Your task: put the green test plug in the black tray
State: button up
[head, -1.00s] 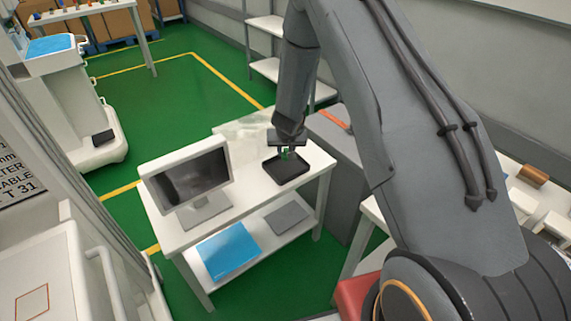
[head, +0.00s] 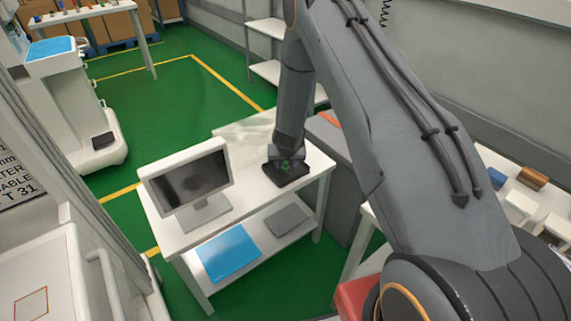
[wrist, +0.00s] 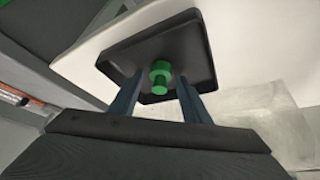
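The green test plug (wrist: 160,76) is between my gripper's two fingers in the wrist view, over the black tray's floor, with a small gap visible on each side. It also shows as a bit of green in the head view (head: 285,166). I cannot tell for sure if it touches the tray floor. The black tray (wrist: 112,68) lies on the white table top; its rim shows around my gripper in the head view (head: 300,177). My gripper (wrist: 159,82) is open, its fingers reaching down over the tray.
A monitor (head: 188,180) stands on the table (head: 238,197) left of the tray. The lower shelf holds a blue sheet (head: 228,252) and a grey pad (head: 287,219). A grey cabinet (head: 340,186) stands close on the right.

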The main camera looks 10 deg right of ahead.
jog(key=shift+r, duration=0.15)
jog(key=shift+r, duration=0.2)
jog(key=s+a+r+n+g+y, duration=0.1)
jog(key=s+a+r+g+y, duration=0.15)
jog(key=s+r, duration=1.6)
jog(key=s+d+r, duration=0.1)
jog(key=s+r, duration=0.1)
jog(key=s, duration=0.3)
jog(key=s+r+n+g+h, duration=0.1)
jog(key=s+r, duration=0.2)
jog(key=s, duration=0.3)
jog(key=s+d+r+g, duration=0.1)
jog(key=s+r, duration=0.2)
jog(key=s, duration=0.3)
jog(key=shift+s+d+r+b, duration=0.2)
jog(key=shift+s+d+b, duration=0.05)
jog(key=shift+d+b, duration=0.1)
jog(key=shift+h, duration=0.25)
